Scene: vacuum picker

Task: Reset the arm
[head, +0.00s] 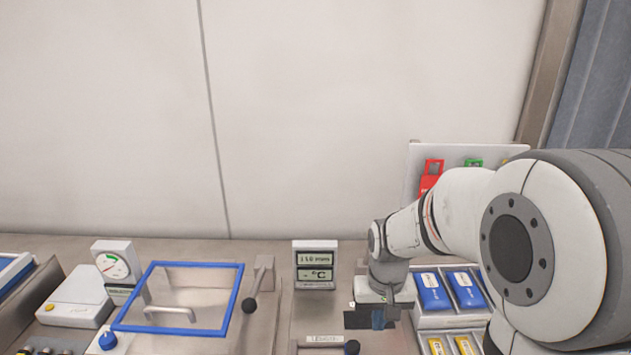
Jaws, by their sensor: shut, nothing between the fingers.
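My arm reaches in from the right in the head view, its large white joint close to the camera. The arm bends down at the wrist, over the bench right of the centre. My gripper (372,318) hangs below the wrist, just left of the rack with blue packets. It is shut and holds nothing. The fingertips are small and dark here, and fine detail is hard to make out.
A small display unit (315,266) stands left of my wrist. Blue packets (433,292) lie in a rack at right. A dial gauge (114,264) stands left.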

